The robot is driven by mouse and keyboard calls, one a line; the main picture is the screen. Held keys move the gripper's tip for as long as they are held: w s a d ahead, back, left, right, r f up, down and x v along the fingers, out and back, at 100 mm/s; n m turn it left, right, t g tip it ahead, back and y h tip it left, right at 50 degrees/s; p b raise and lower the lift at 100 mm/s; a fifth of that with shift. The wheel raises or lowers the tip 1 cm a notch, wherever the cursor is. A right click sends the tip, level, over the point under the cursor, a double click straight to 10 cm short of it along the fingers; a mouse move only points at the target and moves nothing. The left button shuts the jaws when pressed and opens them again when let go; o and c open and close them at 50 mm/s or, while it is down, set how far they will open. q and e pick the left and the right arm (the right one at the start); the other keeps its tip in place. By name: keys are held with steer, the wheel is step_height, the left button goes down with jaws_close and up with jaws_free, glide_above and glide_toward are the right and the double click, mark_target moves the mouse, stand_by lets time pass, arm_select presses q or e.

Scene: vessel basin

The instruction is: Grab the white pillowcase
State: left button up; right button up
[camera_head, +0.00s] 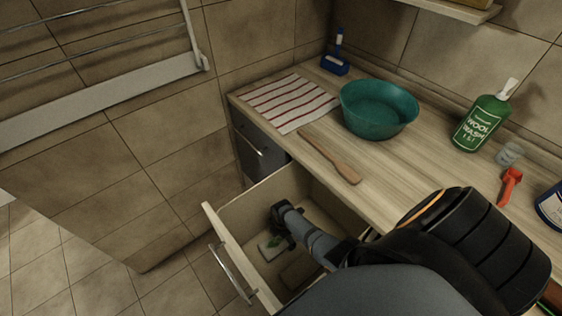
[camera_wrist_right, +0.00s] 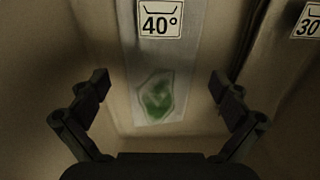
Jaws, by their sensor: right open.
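My right gripper (camera_head: 280,228) reaches down into the open drawer (camera_head: 228,236). In the right wrist view its two fingers (camera_wrist_right: 160,100) are apart with nothing between them. My left gripper is not in view.
The drawer's front and side walls surround my gripper. The counter above holds a striped cloth (camera_head: 291,102), teal basin (camera_head: 377,110), wooden paddle (camera_head: 330,156) and green bottle (camera_head: 481,124).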

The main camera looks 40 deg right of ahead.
step_height(320, 180, down, 2)
steer(key=shift+w+f, duration=0.1)
steer(key=c, duration=1.4)
steer(key=shift+o, duration=0.2)
steer(key=shift+r, duration=0.3)
